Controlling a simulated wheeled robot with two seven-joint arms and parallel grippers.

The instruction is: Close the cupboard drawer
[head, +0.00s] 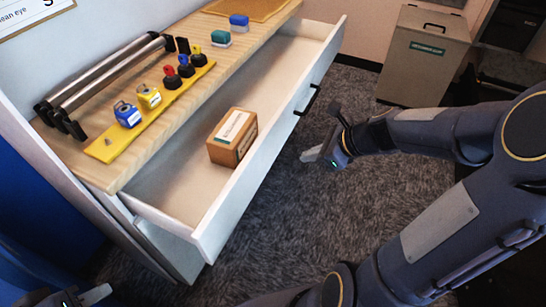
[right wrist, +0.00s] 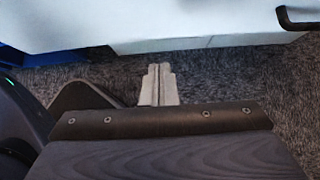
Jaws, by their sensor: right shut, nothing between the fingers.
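The white cupboard drawer (head: 212,222) is pulled open and sticks out from under the wooden top. Its front carries a black handle (head: 307,101). A brown box (head: 232,137) with a white label lies inside it. My right gripper (head: 312,154) is shut and empty, in front of the drawer front and apart from it, near the handle. In the right wrist view its fingers (right wrist: 158,72) are together, below the white drawer front (right wrist: 180,18), with the handle (right wrist: 298,20) at the upper right. My left gripper (head: 98,294) shows only partly at the bottom left; its opening is unclear.
On the wooden top (head: 150,157) stand several stamps, a yellow strip (head: 150,118) and metal rollers (head: 105,75). A grey bin (head: 425,60) stands at the back right. Carpet (head: 300,215) lies clear in front of the drawer. A blue panel (head: 40,200) is at the left.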

